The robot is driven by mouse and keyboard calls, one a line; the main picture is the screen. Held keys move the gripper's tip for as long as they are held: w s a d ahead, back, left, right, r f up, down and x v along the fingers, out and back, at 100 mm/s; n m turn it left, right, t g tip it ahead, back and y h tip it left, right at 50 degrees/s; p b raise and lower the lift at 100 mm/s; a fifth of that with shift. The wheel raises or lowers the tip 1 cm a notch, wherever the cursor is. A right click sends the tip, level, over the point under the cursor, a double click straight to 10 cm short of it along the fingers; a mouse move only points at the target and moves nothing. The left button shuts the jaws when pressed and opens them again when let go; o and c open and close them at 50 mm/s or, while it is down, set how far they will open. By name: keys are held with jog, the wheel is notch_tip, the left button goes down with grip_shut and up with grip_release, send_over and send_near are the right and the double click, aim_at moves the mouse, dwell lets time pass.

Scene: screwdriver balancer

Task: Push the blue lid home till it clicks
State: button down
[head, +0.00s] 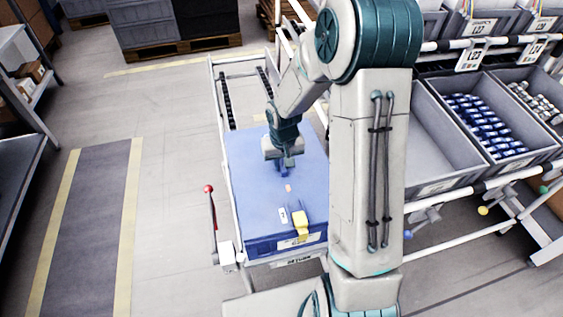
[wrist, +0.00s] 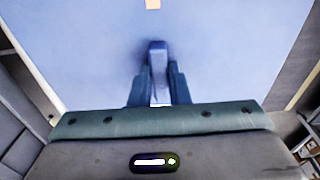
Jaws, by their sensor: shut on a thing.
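The blue lid (head: 262,170) lies as a broad flat panel on top of a blue box (head: 262,246) and also fills most of the wrist view (wrist: 235,60). My gripper (head: 284,168) points down over the middle of the lid. In the wrist view its two teal fingers (wrist: 158,88) are closed on a narrow blue upright grip (wrist: 157,55) that stands on the lid.
The box stands on a white frame with rollers (head: 226,105). A red-knobbed lever (head: 210,190) stands left of it. Grey bins (head: 480,130) on a rack are at the right, one with blue items. The floor at the left is open.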

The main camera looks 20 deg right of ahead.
jog(key=shift+f+b, duration=0.8)
dwell(1.6)
jog(key=c, duration=1.3)
grip_release()
jog(key=shift+r, duration=0.1)
notch_tip(320, 180, up, 14)
jog(key=s+p, duration=0.1)
jog(key=shift+s+f, duration=0.2)
